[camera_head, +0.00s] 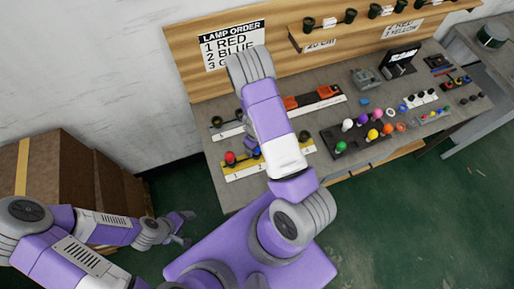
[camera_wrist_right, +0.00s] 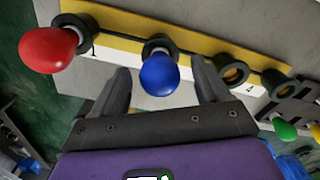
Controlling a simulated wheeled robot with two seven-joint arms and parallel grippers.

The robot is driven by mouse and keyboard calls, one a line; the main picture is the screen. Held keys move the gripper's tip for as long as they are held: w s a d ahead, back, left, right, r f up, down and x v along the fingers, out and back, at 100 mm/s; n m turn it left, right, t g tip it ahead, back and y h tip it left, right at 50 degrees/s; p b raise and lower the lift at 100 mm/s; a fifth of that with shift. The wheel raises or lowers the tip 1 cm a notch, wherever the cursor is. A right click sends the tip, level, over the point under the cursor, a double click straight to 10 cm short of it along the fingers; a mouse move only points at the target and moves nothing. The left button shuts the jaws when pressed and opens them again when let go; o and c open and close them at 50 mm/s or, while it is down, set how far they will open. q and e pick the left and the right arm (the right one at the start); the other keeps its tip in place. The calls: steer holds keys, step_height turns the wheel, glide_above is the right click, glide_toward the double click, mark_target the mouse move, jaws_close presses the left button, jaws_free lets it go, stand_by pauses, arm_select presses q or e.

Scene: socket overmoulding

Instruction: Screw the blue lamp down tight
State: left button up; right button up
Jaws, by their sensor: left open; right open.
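The blue lamp (camera_wrist_right: 160,75) sits in a black socket (camera_wrist_right: 157,44) on the yellow-and-white strip (camera_wrist_right: 205,52) in the right wrist view. My right gripper (camera_wrist_right: 162,88) is open, with one finger on each side of the blue lamp and a visible gap to each. In the head view only a bit of the blue lamp (camera_head: 256,153) shows beside my right arm, which hides the gripper there. How far the lamp is screwed in cannot be told. My left gripper (camera_head: 184,228) is open and empty, low at the left, away from the table.
A red lamp (camera_wrist_right: 48,50) stands in the socket left of the blue one. Empty sockets (camera_wrist_right: 233,74) lie to the right. A dark tray (camera_head: 345,150) of coloured lamps is on the table's right. A lamp order sign (camera_head: 233,45) hangs on the back board.

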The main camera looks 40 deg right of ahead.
steer(key=n, duration=0.4)
steer(key=shift+n+b, duration=0.35)
steer(key=shift+n, duration=0.05)
steer(key=n, duration=0.4)
steer(key=shift+n+b, duration=0.3)
steer(key=shift+b, duration=0.05)
steer(key=n, duration=0.4)
steer(key=shift+n+b, duration=0.3)
steer(key=shift+b, duration=0.05)
steer(key=n, duration=0.5)
steer(key=shift+b, duration=0.4)
